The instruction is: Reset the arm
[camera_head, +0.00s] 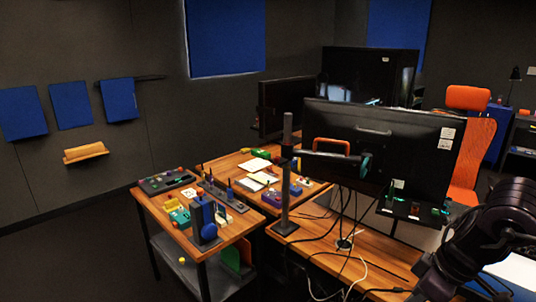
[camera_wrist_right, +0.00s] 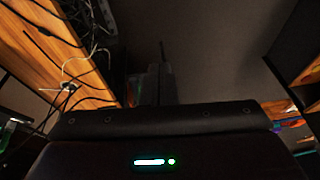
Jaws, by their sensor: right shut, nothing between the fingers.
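My right arm (camera_head: 490,232) is raised at the lower right of the head view, in front of the wooden desk. My left arm and gripper are not in view. A dark panel (camera_head: 165,181) with coloured knobs lies on the small wooden side table (camera_head: 147,202) at left.
A large monitor (camera_head: 390,140) on a post stands over the wooden desk (camera_head: 335,252), with loose cables below it. The side table carries several coloured items. An orange chair (camera_head: 472,160) stands behind the monitor. Dark floor (camera_head: 95,245) at left is clear.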

